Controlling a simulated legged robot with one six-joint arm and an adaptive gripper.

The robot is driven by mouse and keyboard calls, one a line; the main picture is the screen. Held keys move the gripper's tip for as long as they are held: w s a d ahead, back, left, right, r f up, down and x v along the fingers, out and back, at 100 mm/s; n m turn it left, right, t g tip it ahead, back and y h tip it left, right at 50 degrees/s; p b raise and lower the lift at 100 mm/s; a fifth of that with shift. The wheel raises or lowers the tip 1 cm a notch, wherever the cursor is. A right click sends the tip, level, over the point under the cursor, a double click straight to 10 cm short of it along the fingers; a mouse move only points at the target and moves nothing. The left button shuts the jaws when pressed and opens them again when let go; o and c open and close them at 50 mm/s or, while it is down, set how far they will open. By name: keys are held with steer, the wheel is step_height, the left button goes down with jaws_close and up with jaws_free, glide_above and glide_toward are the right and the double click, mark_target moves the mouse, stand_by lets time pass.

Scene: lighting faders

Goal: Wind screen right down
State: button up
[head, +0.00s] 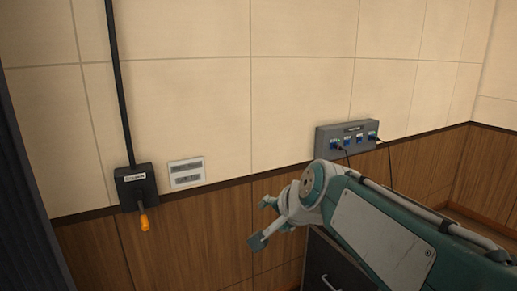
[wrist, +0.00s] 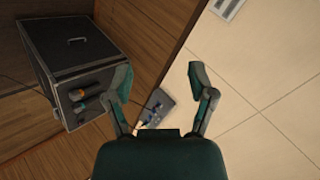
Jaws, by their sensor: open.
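A black winder box (head: 135,187) with small pale lettering is fixed to the wall at the left of the head view. A black tube runs up from it. Its crank has an orange grip (head: 144,222) that hangs below the box. My gripper (head: 263,222) is open and empty, well to the right of the crank and apart from it. In the wrist view my gripper (wrist: 158,77) has its two fingers spread with nothing between them. The winder and crank are not in the wrist view. The screen itself cannot be made out.
A white wall plate (head: 187,172) sits just right of the winder. A grey socket panel (head: 347,138) with plugged cables is further right. A black case (wrist: 78,65) with orange-tipped things at its side stands on the floor. Dark fabric (head: 25,190) hangs at far left.

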steer(key=s+d+f+n+g+h, duration=0.1)
steer(key=s+d+f+n+h, duration=0.1)
steer(key=s+d+f, duration=0.4)
steer(key=s+d+f+n+g+h, duration=0.1)
steer(key=s+d+f+n, duration=0.4)
steer(key=s, duration=1)
steer(key=shift+d+f+g+h, duration=0.35)
steer(key=shift+d+g+h, duration=0.05)
steer(key=shift+d+h, duration=0.2)
steer(key=shift+w, duration=0.1)
steer(key=shift+c, duration=1)
